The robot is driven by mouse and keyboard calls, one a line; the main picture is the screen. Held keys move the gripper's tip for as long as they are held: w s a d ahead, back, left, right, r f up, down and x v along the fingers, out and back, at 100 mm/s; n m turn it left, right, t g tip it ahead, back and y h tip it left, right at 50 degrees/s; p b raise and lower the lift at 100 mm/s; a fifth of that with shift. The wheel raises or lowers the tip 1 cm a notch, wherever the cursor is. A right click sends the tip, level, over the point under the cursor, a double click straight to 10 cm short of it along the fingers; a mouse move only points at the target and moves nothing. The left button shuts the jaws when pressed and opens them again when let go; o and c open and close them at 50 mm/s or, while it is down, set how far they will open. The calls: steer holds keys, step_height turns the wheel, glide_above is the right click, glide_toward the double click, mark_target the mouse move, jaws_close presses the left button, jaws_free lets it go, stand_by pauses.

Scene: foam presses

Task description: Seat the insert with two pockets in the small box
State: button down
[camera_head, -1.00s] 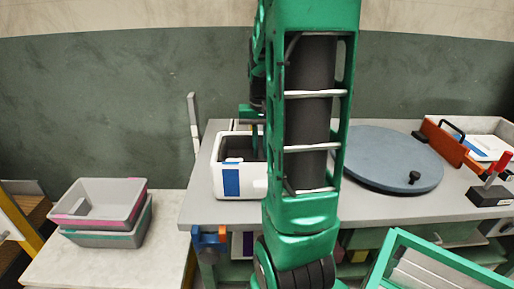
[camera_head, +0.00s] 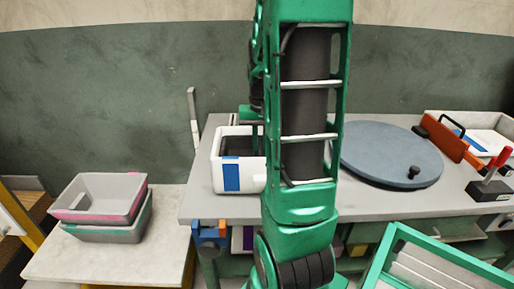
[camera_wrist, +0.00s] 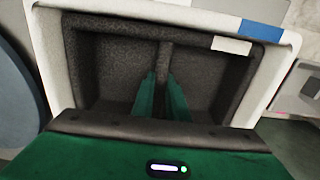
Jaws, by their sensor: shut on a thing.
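The small box (camera_head: 256,175) is white with a blue patch and stands on the grey bench, partly hidden behind my arm. In the wrist view its white walls (camera_wrist: 45,60) surround the dark grey foam insert (camera_wrist: 105,65), which has two pockets and a white label. The insert lies inside the box opening, its outline roughly in line with the walls. I cannot tell whether its underside touches the box floor. My gripper (camera_wrist: 163,85) reaches down with its two green fingers shut on the insert's middle divider, one finger in each pocket.
A round blue-grey disc (camera_head: 390,152) lies right of the box. Further right are an orange part with a black handle (camera_head: 440,138), a white tray (camera_head: 497,124) and a red-handled clamp (camera_head: 492,180). Stacked grey bins (camera_head: 100,205) stand on the left table.

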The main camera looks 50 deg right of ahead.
mark_target(259, 148)
steer(key=shift+f, duration=1.45)
steer(key=c, duration=1.7)
jaws_free()
steer(key=shift+o, duration=0.2)
step_height(259, 148, up, 11)
steer(key=shift+f, duration=0.1)
steer(key=shift+a, duration=0.1)
steer(key=s+a, duration=0.2)
steer(key=a, duration=0.1)
steer(key=s+a+n, duration=0.1)
steer(key=s+a, duration=0.1)
steer(key=a, duration=0.1)
steer(key=s+a+n, duration=0.1)
steer(key=s+a, duration=0.1)
steer(key=a, duration=0.2)
steer(key=shift+s+a+f, duration=0.1)
steer(key=shift+s+f, duration=0.15)
steer(key=shift+f, duration=0.1)
steer(key=s+a+f+n, duration=0.1)
steer(key=s+a+f, duration=0.1)
steer(key=s+a, duration=0.4)
steer(key=shift+s+f+n, duration=0.3)
steer(key=shift+s+f, duration=0.1)
steer(key=shift+s, duration=0.1)
